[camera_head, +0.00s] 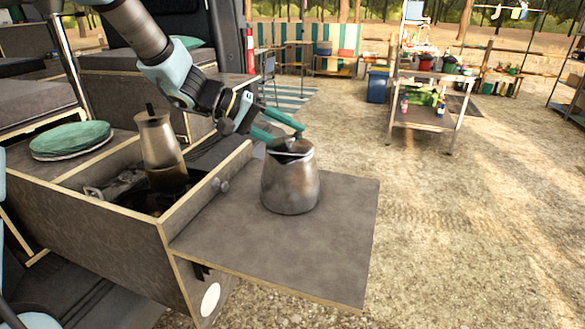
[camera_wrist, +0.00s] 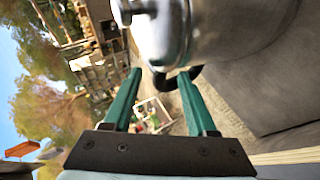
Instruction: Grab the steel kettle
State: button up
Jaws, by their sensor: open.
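The steel kettle (camera_head: 290,182) stands upright on the fold-out wooden shelf of the van's drawer unit. My gripper (camera_head: 285,130) is behind the kettle near its top, with its teal fingers apart. In the wrist view the kettle (camera_wrist: 225,28) fills the upper middle, and a dark handle shows at its lower edge. My gripper (camera_wrist: 160,90) is open there, its two fingers pointing toward the kettle on either side of the handle. Nothing is clearly held. Whether a finger touches the kettle cannot be told.
The shelf (camera_head: 335,250) is clear around the kettle. The drawer's raised wall (camera_head: 205,190) borders the shelf.

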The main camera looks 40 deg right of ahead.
jog(key=shift+x, duration=1.4)
jog(key=shift+c, duration=0.4)
grip_shut()
